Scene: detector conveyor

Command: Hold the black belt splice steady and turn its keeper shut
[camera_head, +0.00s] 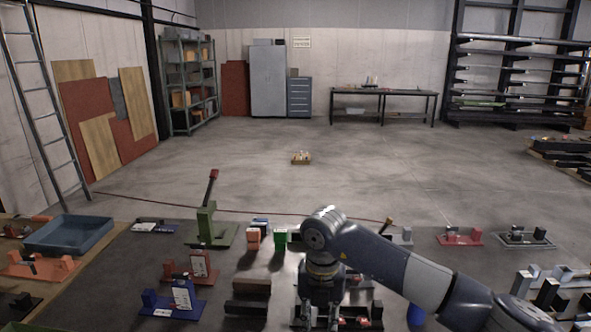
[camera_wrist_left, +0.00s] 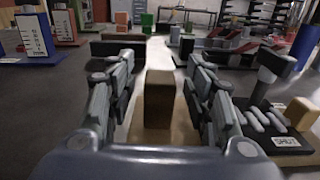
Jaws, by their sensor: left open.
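My left gripper is not in the head view.
Blue (camera_head: 184,294) and red (camera_head: 200,266) stands with white cards are on the left. Dark blocks (camera_head: 248,302) lie left of my right gripper. A blue tray (camera_head: 68,234) and a green stand (camera_head: 207,226) are farther back. Bare table shows between the fixtures.

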